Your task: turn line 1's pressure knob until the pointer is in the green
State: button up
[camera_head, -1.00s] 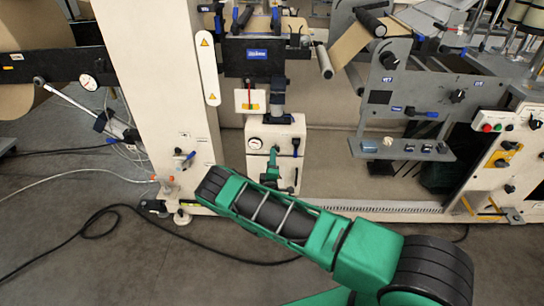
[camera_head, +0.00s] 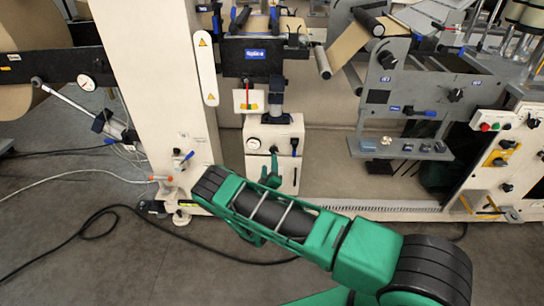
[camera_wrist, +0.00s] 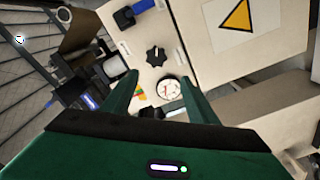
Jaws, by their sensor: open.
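The cream regulator box (camera_head: 256,164) stands low on the machine, with a round pressure gauge (camera_head: 254,143) at its upper left. In the wrist view the gauge (camera_wrist: 170,89) shows between the fingers, but its pointer is too small to read against any green. A black lobed knob (camera_wrist: 155,55) shows beyond the fingertips. Another black part (camera_wrist: 151,112) is partly hidden low between the fingers. My gripper (camera_head: 270,174) is in front of the box's lower half; in the wrist view my gripper (camera_wrist: 156,78) is open, its fingers apart with nothing visibly held.
A grey panel with several knobs (camera_head: 405,149) stands to the right. A yellow warning sign (camera_wrist: 237,16) is on a cream surface in the wrist view. A black cable (camera_head: 85,222) lies on the floor.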

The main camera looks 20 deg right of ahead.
aim_at(273, 152)
jog(key=w+d+m, duration=0.1)
jog(key=w+m, duration=0.1)
jog(key=w, duration=0.1)
jog(key=w+d+m, duration=0.2)
jog(key=w, duration=0.1)
jog(key=w+d+m, duration=0.2)
jog(key=w+m, duration=0.1)
jog(key=shift+w+h, duration=0.3)
jog(key=shift+w, duration=0.05)
dwell(0.3)
jog(key=shift+f, duration=0.1)
jog(key=c, duration=1.1)
